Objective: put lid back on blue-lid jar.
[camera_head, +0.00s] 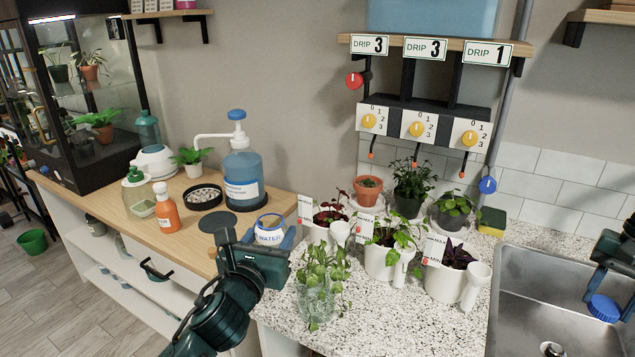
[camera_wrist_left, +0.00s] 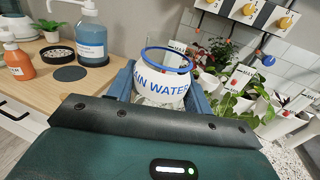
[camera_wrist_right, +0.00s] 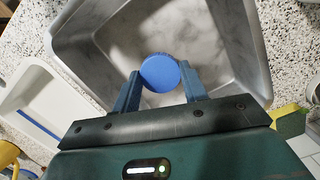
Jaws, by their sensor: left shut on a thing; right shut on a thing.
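The jar (camera_head: 270,231) is white with a blue rim and blue lettering, and its top is open. My left gripper (camera_head: 272,240) is shut on it near the counter edge; in the left wrist view the jar (camera_wrist_left: 165,85) sits between the two fingers, roughly upright. The blue round lid (camera_head: 604,308) is at the far right over the sink. My right gripper (camera_wrist_right: 160,85) is shut on the lid, which shows between its fingertips in the right wrist view (camera_wrist_right: 160,72). The jar's underside is hidden by my left gripper.
Potted plants stand on the speckled counter, including a glass of cuttings (camera_head: 317,300) near my left gripper and a white planter (camera_head: 445,283). The steel sink (camera_head: 540,270) lies right.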

